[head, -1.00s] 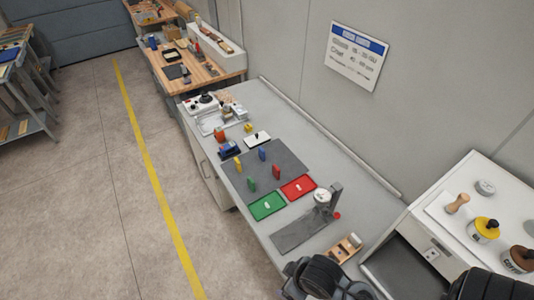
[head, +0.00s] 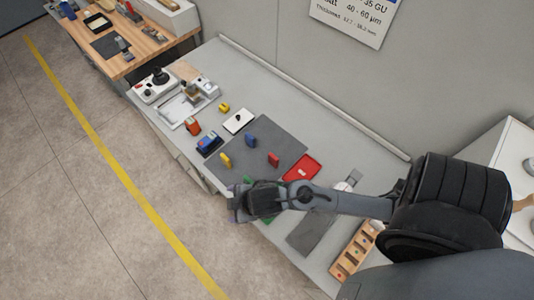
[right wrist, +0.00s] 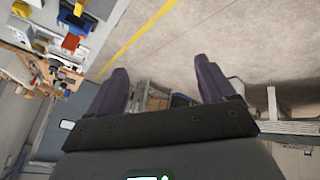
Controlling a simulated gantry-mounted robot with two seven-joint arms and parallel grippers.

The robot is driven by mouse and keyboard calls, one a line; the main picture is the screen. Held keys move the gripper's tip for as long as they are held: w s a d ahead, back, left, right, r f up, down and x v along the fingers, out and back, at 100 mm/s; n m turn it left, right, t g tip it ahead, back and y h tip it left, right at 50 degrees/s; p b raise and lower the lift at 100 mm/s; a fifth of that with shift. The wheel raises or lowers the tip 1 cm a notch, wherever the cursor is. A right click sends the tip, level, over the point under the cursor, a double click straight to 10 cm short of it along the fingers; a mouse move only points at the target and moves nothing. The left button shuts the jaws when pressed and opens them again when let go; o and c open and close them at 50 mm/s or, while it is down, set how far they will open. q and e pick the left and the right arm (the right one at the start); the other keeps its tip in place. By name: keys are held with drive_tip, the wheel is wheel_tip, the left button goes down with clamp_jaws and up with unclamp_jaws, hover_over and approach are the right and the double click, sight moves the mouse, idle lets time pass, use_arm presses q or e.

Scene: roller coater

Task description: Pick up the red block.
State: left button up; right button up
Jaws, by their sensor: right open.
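The red block (head: 273,160) stands upright on a dark grey mat (head: 285,138) on the bench in the head view. A blue block (head: 250,140) stands behind it and a yellow block (head: 225,160) stands to its left. My right gripper (head: 236,206) is over the front edge of the bench, below and left of the red block in the picture and apart from it. In the right wrist view, its two dark fingers (right wrist: 162,78) are spread with nothing between them. I cannot make out the red block in that view. My left gripper is not in view.
A red tray (head: 302,168) lies right of the red block. My right arm mostly hides a green tray (head: 268,218) and a green block. A gauge stand and a wooden rack (head: 352,252) are further right. A white-topped box (head: 238,121) lies behind the mat.

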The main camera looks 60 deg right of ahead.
drive_tip(key=w+f+n+y+b, duration=0.1)
drive_tip(key=w+f+n+b, duration=0.2)
drive_tip(key=w+f+n, duration=0.25)
drive_tip(key=n+g+h+b, duration=0.2)
drive_tip(key=g+b, duration=0.4)
drive_tip(key=g, duration=0.1)
hover_over(274, 156)
drive_tip(key=f, duration=0.7)
drive_tip(key=shift+s+a, duration=0.35)
wheel_tip(274, 156, down, 3)
drive_tip(key=shift+r+b, duration=0.1)
drive_tip(key=shift+b, duration=0.25)
drive_tip(key=shift+w+d+f, duration=0.1)
drive_tip(key=shift+w+f, duration=0.1)
drive_tip(key=shift+f, duration=1.35)
drive_tip(key=shift+w+d+f, duration=0.1)
drive_tip(key=shift+w+f, duration=0.05)
drive_tip(key=shift+f, duration=1.35)
drive_tip(key=c, duration=1.1)
